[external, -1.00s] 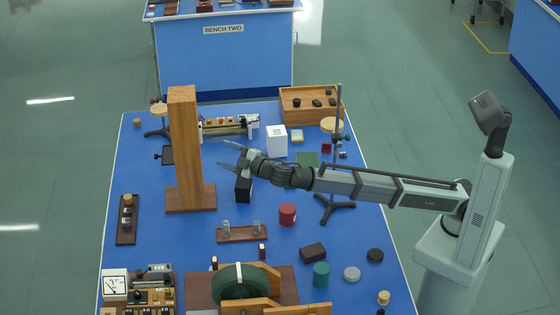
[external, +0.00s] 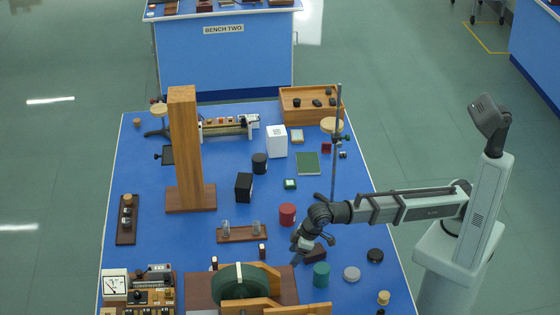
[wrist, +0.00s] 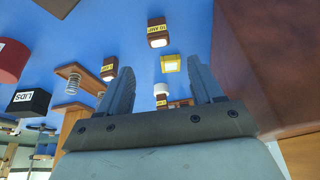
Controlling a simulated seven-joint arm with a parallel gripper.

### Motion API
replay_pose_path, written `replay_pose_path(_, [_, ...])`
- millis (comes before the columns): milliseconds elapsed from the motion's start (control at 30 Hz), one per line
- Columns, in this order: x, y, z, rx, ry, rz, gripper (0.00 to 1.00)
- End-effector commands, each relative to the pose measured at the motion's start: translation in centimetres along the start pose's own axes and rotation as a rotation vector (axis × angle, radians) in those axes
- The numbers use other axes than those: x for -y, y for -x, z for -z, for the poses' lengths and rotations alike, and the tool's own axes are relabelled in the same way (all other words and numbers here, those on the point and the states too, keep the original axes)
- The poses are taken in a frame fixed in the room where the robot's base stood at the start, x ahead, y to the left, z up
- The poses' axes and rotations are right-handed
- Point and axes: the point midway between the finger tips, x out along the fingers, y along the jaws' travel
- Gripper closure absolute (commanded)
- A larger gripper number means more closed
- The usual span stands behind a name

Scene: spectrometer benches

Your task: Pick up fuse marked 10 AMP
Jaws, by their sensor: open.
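A similar labelled brown block (wrist: 109,67) is near the left finger. In the external view, two small brown blocks with pale parts stand near the green coil, one right (external: 262,252) and one left (external: 214,264); their labels are unreadable. My gripper (external: 298,258), also in the wrist view (wrist: 160,75), is open and empty, pointing down right of the coil.
The green coil (external: 240,282) sits on a wooden base beside my gripper. Open blue bench lies further left.

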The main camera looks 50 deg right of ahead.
Motion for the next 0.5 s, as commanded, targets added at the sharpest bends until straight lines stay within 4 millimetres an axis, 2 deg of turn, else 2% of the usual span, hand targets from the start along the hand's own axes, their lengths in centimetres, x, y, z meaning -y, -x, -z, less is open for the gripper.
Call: replay_pose_path(500, [-0.1, -6.9, 0.1, -0.001, -0.001, -0.002, 0.34])
